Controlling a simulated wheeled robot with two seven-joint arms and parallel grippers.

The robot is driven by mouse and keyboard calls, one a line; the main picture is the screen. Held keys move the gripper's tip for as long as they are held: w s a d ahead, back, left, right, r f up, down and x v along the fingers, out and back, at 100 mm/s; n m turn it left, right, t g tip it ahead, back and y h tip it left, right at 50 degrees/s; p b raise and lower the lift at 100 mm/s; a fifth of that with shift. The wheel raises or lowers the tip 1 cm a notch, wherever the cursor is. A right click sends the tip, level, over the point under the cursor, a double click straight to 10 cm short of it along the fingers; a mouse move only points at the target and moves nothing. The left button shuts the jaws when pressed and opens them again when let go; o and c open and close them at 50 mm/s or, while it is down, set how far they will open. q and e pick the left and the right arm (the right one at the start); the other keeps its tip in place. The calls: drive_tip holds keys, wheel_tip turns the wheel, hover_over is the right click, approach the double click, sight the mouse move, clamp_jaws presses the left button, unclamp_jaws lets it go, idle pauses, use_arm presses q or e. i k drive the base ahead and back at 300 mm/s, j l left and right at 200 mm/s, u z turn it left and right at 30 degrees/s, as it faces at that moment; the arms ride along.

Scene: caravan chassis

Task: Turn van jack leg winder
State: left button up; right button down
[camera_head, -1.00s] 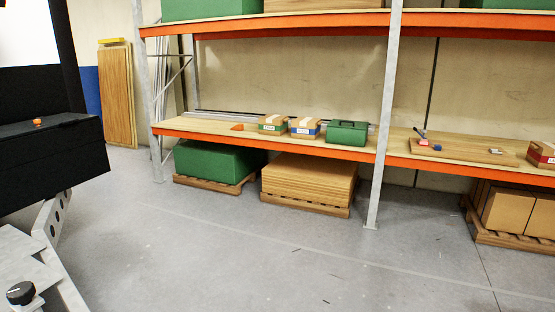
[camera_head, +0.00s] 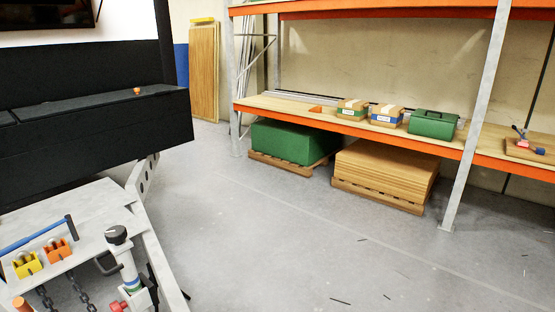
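The caravan chassis drawbar frame (camera_head: 75,218), pale grey, fills the lower left of the head view. Near its front stands an upright white post with a black knob on top (camera_head: 117,235) and a red part low down; it looks like a jack or jockey-wheel post. I cannot tell for sure which part is the jack leg winder. Neither of my grippers shows in the head view.
The black caravan body (camera_head: 95,135) rises at the left. A blue handle (camera_head: 35,235), yellow and orange blocks and chains sit on the frame. Orange-edged shelving (camera_head: 380,138) with boxes and pallets stands at the back. The grey floor (camera_head: 300,240) between is mostly clear.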

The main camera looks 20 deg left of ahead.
sight(116, 235)
drive_tip(key=u, duration=1.1)
drive_tip(key=k+l, duration=0.15)
drive_tip(key=k, duration=0.25)
